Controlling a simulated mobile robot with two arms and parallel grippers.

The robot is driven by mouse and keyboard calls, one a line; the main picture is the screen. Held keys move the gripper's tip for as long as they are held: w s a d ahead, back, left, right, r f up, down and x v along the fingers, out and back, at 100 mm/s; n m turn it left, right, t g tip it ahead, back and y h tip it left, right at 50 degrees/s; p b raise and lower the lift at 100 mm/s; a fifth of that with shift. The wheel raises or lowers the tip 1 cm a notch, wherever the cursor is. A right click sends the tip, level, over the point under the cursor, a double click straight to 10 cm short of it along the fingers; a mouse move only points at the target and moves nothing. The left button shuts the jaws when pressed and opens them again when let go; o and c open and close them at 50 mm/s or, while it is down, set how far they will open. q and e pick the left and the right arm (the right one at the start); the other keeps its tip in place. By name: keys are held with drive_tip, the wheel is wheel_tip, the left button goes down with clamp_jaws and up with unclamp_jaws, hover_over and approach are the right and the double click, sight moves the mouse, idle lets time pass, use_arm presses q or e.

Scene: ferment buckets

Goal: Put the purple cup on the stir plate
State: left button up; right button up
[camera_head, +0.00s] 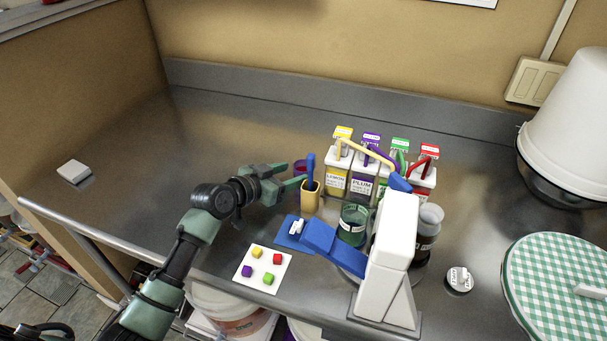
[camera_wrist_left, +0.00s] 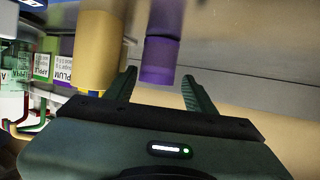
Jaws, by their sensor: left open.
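In the left wrist view the purple cup (camera_wrist_left: 160,60) lies between the fingertips, with a gap on each side. My left gripper (camera_head: 297,175) is open around or just short of it; its fingers also show in the left wrist view (camera_wrist_left: 158,78). My right gripper is not in view.
The tan holder (camera_head: 309,198) with a blue tool stands close beside the gripper. Labelled bottles (camera_head: 362,185), a green glass jar (camera_head: 352,224) and a white-and-blue machine (camera_head: 392,245) crowd the right. A white card (camera_head: 262,269) holds several coloured cubes. The left counter is mostly clear.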

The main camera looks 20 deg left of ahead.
sight(297, 172)
use_arm(q)
drive_tip(key=p+x, duration=0.1)
drive_tip(key=x, duration=0.3)
drive_tip(key=shift+d+r, duration=0.15)
drive_tip(key=shift+d, duration=0.05)
drive_tip(key=shift+w+d+f, duration=0.2)
drive_tip(key=shift+w+f, duration=0.1)
drive_tip(key=shift+w, duration=0.2)
clamp_jaws()
drive_tip(key=shift+r, duration=0.1)
